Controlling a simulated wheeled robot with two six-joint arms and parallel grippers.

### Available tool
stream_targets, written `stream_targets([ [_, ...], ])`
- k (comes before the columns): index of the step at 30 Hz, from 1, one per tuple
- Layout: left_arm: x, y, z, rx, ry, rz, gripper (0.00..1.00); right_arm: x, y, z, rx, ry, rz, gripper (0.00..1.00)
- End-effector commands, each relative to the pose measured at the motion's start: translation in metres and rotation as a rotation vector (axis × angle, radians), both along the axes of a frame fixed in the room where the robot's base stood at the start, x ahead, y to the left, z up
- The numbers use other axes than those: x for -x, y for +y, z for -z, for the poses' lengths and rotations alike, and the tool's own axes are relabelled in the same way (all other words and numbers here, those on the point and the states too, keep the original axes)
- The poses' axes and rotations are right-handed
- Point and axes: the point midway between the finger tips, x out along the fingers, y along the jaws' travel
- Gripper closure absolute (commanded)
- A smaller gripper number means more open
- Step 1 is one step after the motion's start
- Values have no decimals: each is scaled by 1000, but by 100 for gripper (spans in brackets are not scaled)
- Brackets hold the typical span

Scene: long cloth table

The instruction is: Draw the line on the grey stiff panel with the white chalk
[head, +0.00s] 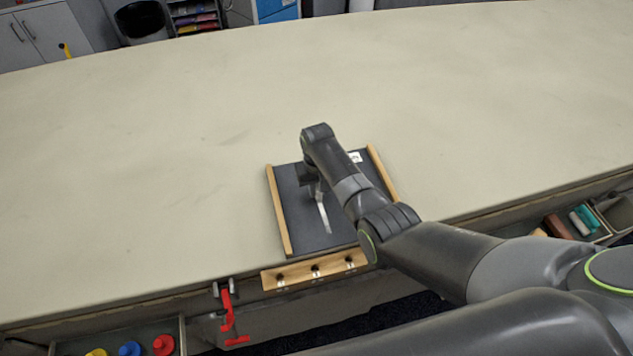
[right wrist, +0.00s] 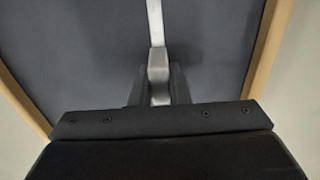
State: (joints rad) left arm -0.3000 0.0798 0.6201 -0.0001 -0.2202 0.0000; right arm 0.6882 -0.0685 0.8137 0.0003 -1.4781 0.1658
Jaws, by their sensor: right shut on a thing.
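The grey stiff panel (head: 292,205) lies on the cloth table between two wooden side strips. It also fills most of the right wrist view (right wrist: 80,50). My right gripper (head: 317,187) is over the panel's middle, partly hidden by my own arm. In the right wrist view its fingers (right wrist: 158,88) are shut on the pale chalk (right wrist: 158,70), whose tip is at the panel. My left gripper is out of view.
A wooden strip with dark holes (head: 290,276) sits at the table's near edge. A red clamp (head: 228,312) hangs beside it. Open trays (head: 602,228) with coloured pieces are below the edge at right, and another at lower left. The table (head: 140,170) is otherwise clear.

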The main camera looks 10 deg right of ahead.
Motion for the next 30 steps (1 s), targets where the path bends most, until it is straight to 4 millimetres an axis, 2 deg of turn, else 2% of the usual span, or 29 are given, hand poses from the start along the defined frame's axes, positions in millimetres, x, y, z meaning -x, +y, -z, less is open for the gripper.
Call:
stream_targets([
  [4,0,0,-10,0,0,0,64,7,0,-1,-1,3,0,100],
  [13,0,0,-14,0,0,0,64,11,0,-1,-1,1,0,100],
  [21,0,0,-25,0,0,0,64,24,-1,-2,-1,0,0,100],
  [30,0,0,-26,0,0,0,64,32,-1,0,-1,-1,-1,100],
])
